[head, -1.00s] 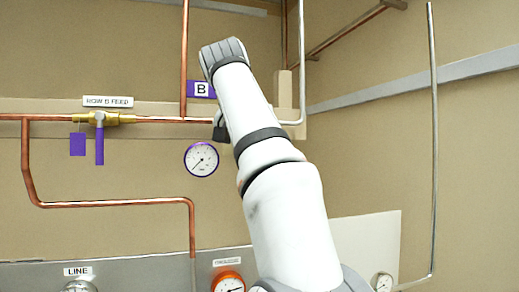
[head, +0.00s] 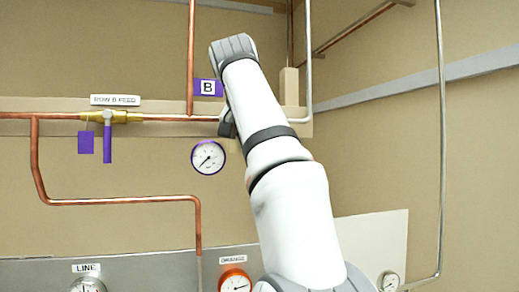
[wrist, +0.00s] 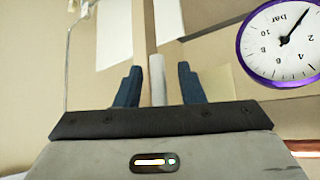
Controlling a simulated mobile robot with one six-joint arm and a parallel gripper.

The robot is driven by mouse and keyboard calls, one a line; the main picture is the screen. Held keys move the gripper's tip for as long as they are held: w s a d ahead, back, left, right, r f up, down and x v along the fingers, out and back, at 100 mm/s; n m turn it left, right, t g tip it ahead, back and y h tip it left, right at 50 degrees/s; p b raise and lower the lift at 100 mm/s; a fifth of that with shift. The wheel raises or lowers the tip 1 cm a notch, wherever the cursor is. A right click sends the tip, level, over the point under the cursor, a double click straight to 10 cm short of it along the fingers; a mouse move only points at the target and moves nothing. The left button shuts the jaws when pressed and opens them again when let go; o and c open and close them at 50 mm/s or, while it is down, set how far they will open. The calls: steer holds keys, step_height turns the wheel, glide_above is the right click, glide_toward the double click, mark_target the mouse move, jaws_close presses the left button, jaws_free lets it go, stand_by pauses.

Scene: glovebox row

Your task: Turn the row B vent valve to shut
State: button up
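No vent valve or vent label for row B can be made out in either view; my arm covers part of the wall to the right of the purple B sign (head: 208,87). My gripper (wrist: 157,72) shows in the wrist view with its two dark blue fingers apart. A pale upright pipe (wrist: 157,78) appears between the fingers; whether they touch it cannot be told. In the head view my arm hides most of the gripper. The row B feed valve (head: 108,117), brass with a purple lever (head: 107,143) hanging down, is on the copper pipe at left.
A purple-rimmed gauge (head: 208,157) is on the wall left of my arm; a purple-rimmed gauge (wrist: 283,40) shows close in the wrist view. An orange gauge (head: 235,281) and the LINE gauge (head: 88,285) sit low. A grey pipe (head: 441,150) runs down at right.

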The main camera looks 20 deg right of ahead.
steer(key=shift+r, duration=0.1)
steer(key=s+a+r+b, duration=0.2)
steer(key=s+a, duration=0.6)
steer(key=s, duration=0.3)
steer(key=shift+a+b, duration=0.3)
steer(key=shift+s, duration=0.1)
stand_by(0.6)
step_height(320, 180, down, 24)
steer(key=w+n+g+y+b, duration=0.2)
steer(key=w+n+b, duration=0.1)
steer(key=n, duration=0.3)
steer(key=s+f+y+b, duration=0.1)
steer(key=s+f, duration=0.3)
steer(key=f, duration=0.7)
steer(key=s+f+n+g+y+b, duration=0.1)
steer(key=s+f, duration=0.4)
steer(key=f, duration=0.6)
steer(key=s+f+n+y+b, duration=0.1)
steer(key=s+f, duration=0.4)
steer(key=f, duration=0.6)
steer(key=shift+f+g, duration=0.15)
steer(key=shift+g, duration=0.25)
